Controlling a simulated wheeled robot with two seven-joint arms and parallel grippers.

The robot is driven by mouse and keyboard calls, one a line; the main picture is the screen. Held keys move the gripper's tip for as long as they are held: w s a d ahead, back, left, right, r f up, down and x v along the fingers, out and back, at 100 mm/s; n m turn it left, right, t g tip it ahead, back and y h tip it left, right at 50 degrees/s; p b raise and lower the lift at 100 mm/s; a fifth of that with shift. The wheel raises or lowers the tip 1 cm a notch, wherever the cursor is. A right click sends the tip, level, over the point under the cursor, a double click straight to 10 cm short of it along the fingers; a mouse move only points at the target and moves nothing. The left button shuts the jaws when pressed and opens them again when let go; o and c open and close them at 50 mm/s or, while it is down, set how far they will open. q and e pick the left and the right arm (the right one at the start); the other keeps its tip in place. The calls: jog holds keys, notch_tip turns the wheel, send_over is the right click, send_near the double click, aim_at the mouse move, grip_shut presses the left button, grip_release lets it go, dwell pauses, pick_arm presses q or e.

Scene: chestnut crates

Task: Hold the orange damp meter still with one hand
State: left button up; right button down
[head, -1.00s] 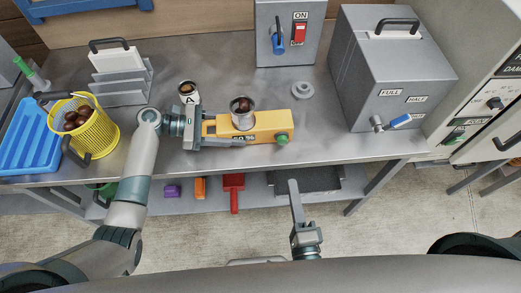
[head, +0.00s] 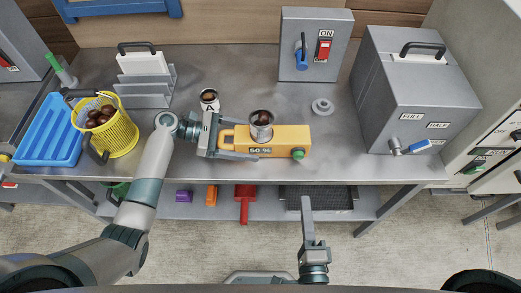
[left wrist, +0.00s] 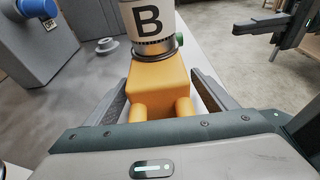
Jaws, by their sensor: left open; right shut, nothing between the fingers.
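My left gripper (head: 248,140) is open at the meter's handle end. In the left wrist view its fingers lie either side of the orange body (left wrist: 160,78), apparently with gaps. My right gripper (head: 306,204) is shut and empty, in front of the bench.
Cup A (head: 209,97) stands behind my left gripper. A yellow basket (head: 122,128) of chestnuts, a blue tray (head: 50,140) and a grey rack (head: 146,92) are left. A switch box (head: 292,40), a grey disc (head: 322,106) and a large grey box (head: 410,85) stand behind and right.

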pick_arm(q)
jog(key=v, duration=0.6)
jog(key=shift+a+r, duration=0.1)
jog(key=shift+a, duration=0.25)
